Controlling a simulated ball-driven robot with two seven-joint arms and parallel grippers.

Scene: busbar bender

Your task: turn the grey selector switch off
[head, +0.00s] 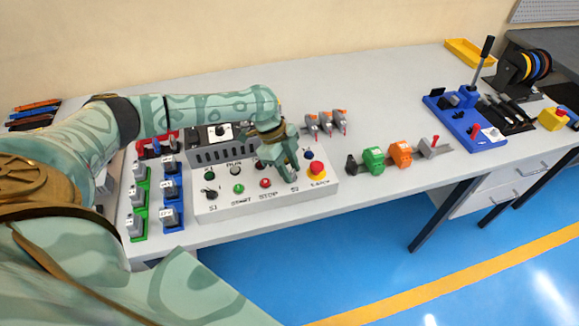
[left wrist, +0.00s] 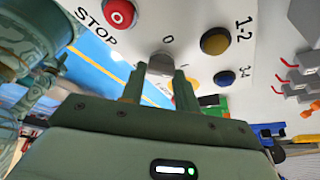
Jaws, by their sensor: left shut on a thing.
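The control box (head: 220,207) is a pale panel on the bench with labelled buttons. My left gripper (head: 288,172) is over its right part, just above the S2 label. In the left wrist view the grey selector switch (left wrist: 161,62) sits between the two fingertips of my left gripper (left wrist: 156,78), which is shut on it. A "0" mark shows beside the switch; the other mark is hard to read behind the fingers. In the head view the gripper hides the switch. My right gripper is not in view.
A red mushroom button (head: 317,168) on yellow stands right of the gripper. The red STOP button (head: 265,183), green START button (head: 238,188) and blue button (head: 308,155) are close by. Green (head: 373,159) and orange (head: 401,154) blocks stand farther right.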

